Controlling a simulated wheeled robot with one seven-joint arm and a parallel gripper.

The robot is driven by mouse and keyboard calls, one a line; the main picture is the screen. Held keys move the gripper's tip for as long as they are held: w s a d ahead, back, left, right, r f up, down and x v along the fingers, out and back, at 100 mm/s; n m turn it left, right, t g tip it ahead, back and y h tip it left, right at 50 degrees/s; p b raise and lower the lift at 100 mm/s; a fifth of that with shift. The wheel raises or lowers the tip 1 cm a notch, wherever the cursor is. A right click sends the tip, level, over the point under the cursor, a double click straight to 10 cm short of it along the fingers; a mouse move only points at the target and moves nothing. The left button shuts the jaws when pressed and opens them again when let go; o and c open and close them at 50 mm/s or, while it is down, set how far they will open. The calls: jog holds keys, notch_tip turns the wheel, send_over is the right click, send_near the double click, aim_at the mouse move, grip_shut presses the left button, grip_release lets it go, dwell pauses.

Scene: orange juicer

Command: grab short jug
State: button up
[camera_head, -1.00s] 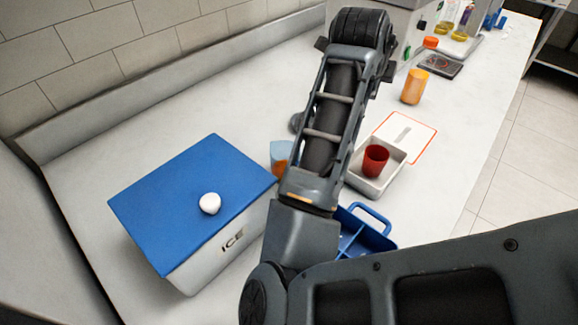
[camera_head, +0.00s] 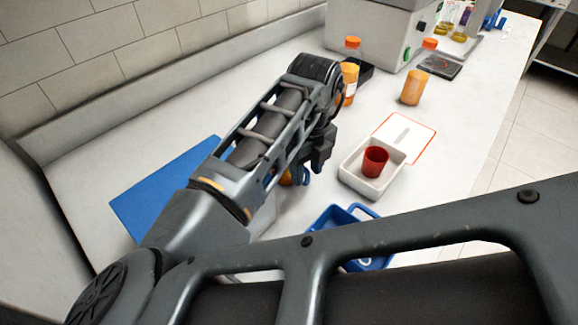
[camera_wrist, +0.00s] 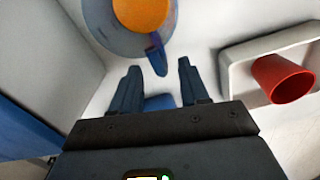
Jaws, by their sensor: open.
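The short jug holds orange juice and has a clear bluish wall and a blue handle. In the wrist view, the jug (camera_wrist: 98,28) is at the top, cut off by the frame edge, with its handle (camera_wrist: 156,56) pointing down toward my gripper (camera_wrist: 158,68). My gripper is open and empty, its fingers on either side of the line of the handle, the handle's end about level with the fingertips. In the head view, the jug (camera_head: 286,178) is mostly hidden behind my arm. My gripper (camera_head: 318,170) shows beside its handle.
A white tray (camera_head: 350,176) with a red cup (camera_head: 375,160) stands to the right. A blue caddy (camera_head: 322,218) is nearer me. The blue-lidded ice box (camera_head: 150,195) is left, partly covered by my arm. Orange bottles (camera_head: 412,88) and a grey machine (camera_head: 375,35) stand farther back.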

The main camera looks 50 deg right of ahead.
jog(key=shift+d+f, duration=0.1)
jog(key=shift+f, duration=1.55)
grip_shut()
